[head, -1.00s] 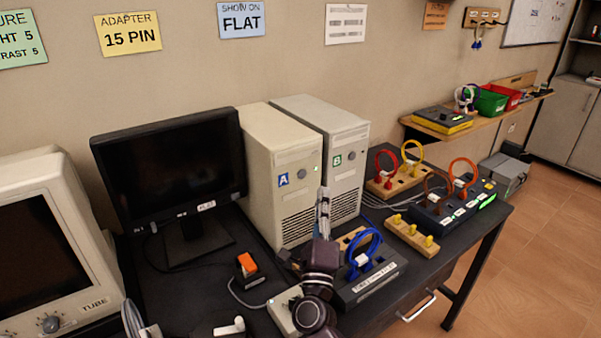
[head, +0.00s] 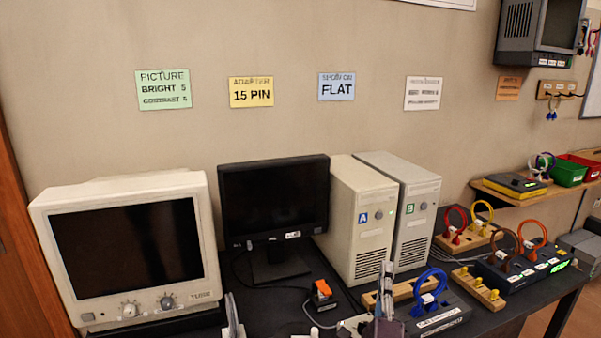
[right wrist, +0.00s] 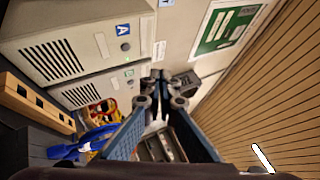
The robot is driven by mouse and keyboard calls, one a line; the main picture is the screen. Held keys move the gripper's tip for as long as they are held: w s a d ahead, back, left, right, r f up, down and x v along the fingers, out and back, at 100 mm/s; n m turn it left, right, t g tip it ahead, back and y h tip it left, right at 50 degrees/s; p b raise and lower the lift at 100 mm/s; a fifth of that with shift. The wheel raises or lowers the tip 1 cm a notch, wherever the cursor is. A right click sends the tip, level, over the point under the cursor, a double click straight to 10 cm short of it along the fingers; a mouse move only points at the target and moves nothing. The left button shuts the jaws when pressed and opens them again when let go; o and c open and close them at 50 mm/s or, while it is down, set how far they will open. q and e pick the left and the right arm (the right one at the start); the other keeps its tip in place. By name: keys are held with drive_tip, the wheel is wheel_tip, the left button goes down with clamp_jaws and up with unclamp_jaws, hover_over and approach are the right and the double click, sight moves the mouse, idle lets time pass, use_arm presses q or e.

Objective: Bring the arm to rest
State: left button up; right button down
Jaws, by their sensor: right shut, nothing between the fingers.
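My right gripper (head: 388,272) points up in the head view, in front of the two beige computer towers and left of the blue cable loop (head: 429,281). It is shut and empty; its fingers also show in the right wrist view (right wrist: 156,88). Only pale, narrow tips at the bottom edge, beside the tube monitor, look like my left gripper (head: 232,316). Its jaws cannot be made out. Tower A (head: 357,235) and tower B (head: 414,235) stand side by side on the dark desk.
The tube monitor (head: 125,250) and black flat monitor (head: 274,200) stand to the left. A black box with an orange top (head: 322,293) lies before the towers. Wooden peg blocks (head: 478,290) and cable loops crowd the right. A wall shelf (head: 520,197) holds bins.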

drive_tip(key=s+a+f+n+g+y, duration=0.5)
drive_tip(key=s+f+n+y, duration=0.1)
drive_tip(key=f+n, duration=0.35)
drive_tip(key=s+a+f+n+g+y, duration=0.4)
drive_tip(key=s+a+f+n+y, duration=0.15)
drive_tip(key=s+f+n, duration=0.35)
drive_tip(key=s+d+f+n+g+h, duration=0.2)
drive_tip(key=s+d+f+g, duration=0.15)
drive_tip(key=s, duration=0.35)
drive_tip(key=s+d+f+n+g+h, duration=0.1)
drive_tip(key=s+d+f+n+g, duration=0.15)
drive_tip(key=s+d, duration=0.35)
drive_tip(key=s+d+f+n+g+h, duration=0.2)
drive_tip(key=s+d+f+g, duration=0.1)
drive_tip(key=s, duration=0.6)
wheel_tip(320, 180, down, 26)
drive_tip(key=s+f+g, duration=0.1)
drive_tip(key=s+g, duration=0.1)
use_arm(q)
drive_tip(key=shift+w+d, duration=0.2)
drive_tip(key=shift+d, duration=0.05)
use_arm(e)
drive_tip(key=s+d+f+g, duration=0.1)
drive_tip(key=s+d+f, duration=0.2)
drive_tip(key=s+f, duration=1.2)
drive_tip(key=shift+s+f+n, duration=0.4)
drive_tip(key=shift+s, duration=0.75)
drive_tip(key=shift+h, duration=0.25)
